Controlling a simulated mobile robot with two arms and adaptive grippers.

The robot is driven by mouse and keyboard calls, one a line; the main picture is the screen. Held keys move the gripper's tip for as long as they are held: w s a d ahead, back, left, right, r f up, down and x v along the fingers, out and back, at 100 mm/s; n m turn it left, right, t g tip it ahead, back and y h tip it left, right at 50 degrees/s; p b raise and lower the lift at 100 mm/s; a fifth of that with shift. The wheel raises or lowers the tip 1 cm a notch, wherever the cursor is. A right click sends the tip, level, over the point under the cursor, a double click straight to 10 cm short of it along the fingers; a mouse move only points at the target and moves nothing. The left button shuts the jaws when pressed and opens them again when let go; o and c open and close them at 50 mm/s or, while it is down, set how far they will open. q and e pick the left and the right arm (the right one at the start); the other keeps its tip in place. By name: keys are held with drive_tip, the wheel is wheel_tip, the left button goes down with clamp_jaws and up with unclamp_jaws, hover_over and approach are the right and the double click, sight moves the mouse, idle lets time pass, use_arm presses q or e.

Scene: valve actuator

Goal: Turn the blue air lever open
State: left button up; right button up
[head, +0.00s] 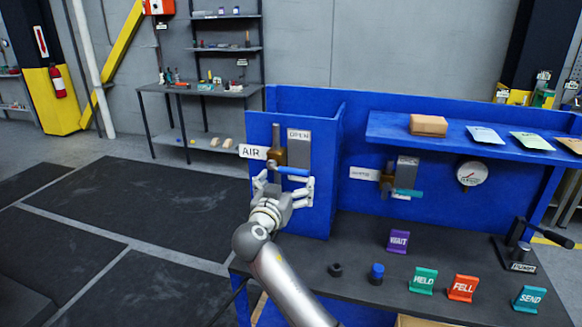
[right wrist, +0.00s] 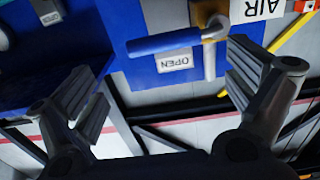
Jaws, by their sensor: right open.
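The blue air lever (head: 291,171) is a short bar lying about horizontal at a brass valve (head: 277,157) on the blue panel, beside the AIR label (head: 252,152) and below the OPEN label (head: 299,135). My right gripper (head: 284,183) is open just in front of and below the lever, its fingers spread to either side. In the right wrist view the scene is upside down. There the lever (right wrist: 165,42) shows beyond the open right gripper (right wrist: 165,82), with nothing between the fingers. My left gripper is out of view.
A second valve with a teal lever (head: 407,193) and a gauge (head: 472,174) are on the panel to the right. A blue shelf (head: 390,130) juts out above them. The dark bench (head: 345,240) holds knobs, coloured signs and a pump handle (head: 523,245).

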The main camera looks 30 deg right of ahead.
sight(292, 172)
drive_tip(key=p+x, duration=0.1)
drive_tip(key=x, duration=0.2)
drive_tip(key=shift+w, duration=0.35)
drive_tip(key=shift+p+x, duration=0.45)
drive_tip(key=shift+x, duration=1.05)
drive_tip(key=shift+f, duration=0.1)
drive_tip(key=shift+w, duration=0.1)
drive_tip(key=shift+c, duration=0.7)
drive_tip(key=c, duration=1.3)
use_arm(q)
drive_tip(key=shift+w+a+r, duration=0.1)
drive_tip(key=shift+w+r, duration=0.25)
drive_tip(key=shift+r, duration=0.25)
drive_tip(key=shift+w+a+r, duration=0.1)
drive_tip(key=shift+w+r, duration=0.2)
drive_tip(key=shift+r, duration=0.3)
